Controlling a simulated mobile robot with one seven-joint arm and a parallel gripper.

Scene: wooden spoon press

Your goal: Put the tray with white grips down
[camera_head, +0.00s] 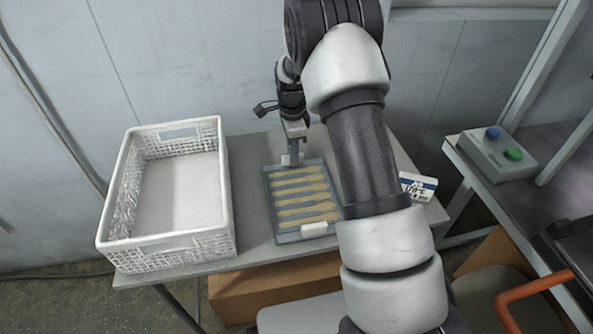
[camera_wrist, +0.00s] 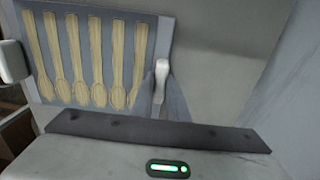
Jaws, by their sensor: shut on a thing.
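The grey tray (camera_head: 268,205) holds several wooden spoons (camera_head: 302,190) lying in a row. It has a white grip at its far edge and another white grip (camera_head: 314,230) at its near edge. My gripper (camera_head: 292,158) is shut on the far grip, coming down from above. In the wrist view the tray (camera_wrist: 95,20) shows at upper left, with the held grip (camera_wrist: 161,80) between my fingers and the other grip (camera_wrist: 14,61) at the left edge. The tray is over the grey table (camera_head: 253,238) and looks level; I cannot tell whether it touches the top.
An empty white basket (camera_head: 230,215) stands left of the tray. A small label card (camera_head: 418,186) is on the table to the right, partly behind my arm. A control box with blue and green buttons (camera_head: 497,152) sits on the right-hand bench. A cardboard box (camera_head: 270,287) is below the table.

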